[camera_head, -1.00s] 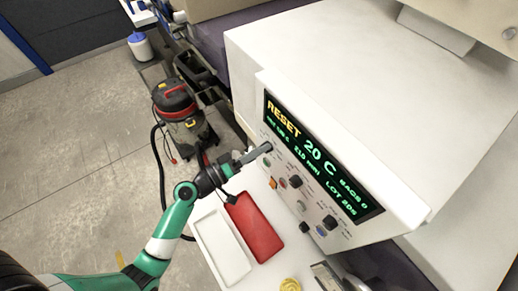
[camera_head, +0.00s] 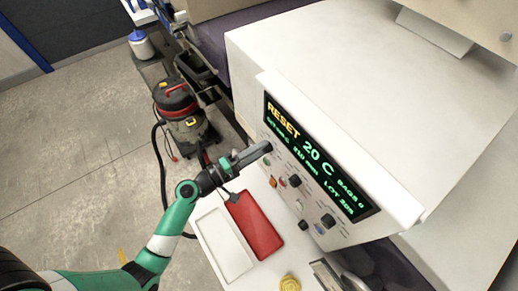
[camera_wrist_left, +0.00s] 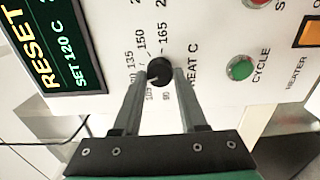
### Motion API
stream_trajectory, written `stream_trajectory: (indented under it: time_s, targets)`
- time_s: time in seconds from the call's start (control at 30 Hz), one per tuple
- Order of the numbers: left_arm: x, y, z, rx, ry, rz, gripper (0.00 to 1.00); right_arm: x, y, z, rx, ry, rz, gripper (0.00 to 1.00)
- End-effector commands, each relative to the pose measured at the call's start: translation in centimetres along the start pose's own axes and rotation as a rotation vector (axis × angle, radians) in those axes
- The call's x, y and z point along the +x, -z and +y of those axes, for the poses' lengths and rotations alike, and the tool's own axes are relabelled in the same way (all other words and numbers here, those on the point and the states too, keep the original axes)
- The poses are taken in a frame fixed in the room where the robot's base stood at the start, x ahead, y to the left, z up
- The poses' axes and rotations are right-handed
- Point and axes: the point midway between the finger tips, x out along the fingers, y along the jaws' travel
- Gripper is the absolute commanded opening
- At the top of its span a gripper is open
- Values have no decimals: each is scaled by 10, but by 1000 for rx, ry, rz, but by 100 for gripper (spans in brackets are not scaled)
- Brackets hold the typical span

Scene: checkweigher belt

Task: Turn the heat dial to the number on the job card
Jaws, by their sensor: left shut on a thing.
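The heat dial (camera_wrist_left: 160,71) is a small black knob on the white panel, beside the print "HEAT C". Numbers including 90, 135, 150 and 165 ring it. My left gripper (camera_head: 266,148) reaches the panel's left end and is shut on the dial, one finger on each side in the left wrist view. The gripper hides the dial in the head view. A pale mark shows on the dial, but I cannot tell exactly which number it meets. The display (camera_wrist_left: 57,45) reads "RESET" and "SET 120 C"; in the head view it also shows "20 C". I cannot make out a job card.
A green button (camera_wrist_left: 240,68) and an orange switch (camera_wrist_left: 312,33) sit near the dial. More knobs, such as a black one (camera_head: 328,221), line the panel. Below are a white tray (camera_head: 222,246) and a red flat item (camera_head: 254,226). A vacuum cleaner (camera_head: 184,115) stands behind.

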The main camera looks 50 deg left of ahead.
Motion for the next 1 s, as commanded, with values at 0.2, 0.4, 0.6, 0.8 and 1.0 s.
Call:
stream_trajectory:
  time_s: [0.2, 0.4, 0.6, 0.8, 1.0]
  targets:
    - [0, 0, 0, -3, -1, 1, 0, 0, 0, 0, 0, 0, 0, 0]
    - [0, 0, 0, -2, 0, 1, 51, 0, 0, 0, 0, 0, 0, 0]
    - [0, 0, 0, -2, 0, 1, 72, 0, 0, 0, 0, 0, 0, 0]
    - [-1, 0, 0, -2, 0, 1, 72, 0, 0, 0, 0, 0, 0, 0]
    - [-22, 1, -2, -2, 0, 5, 72, -4, -3, 0, 0, 0, 0, 0]
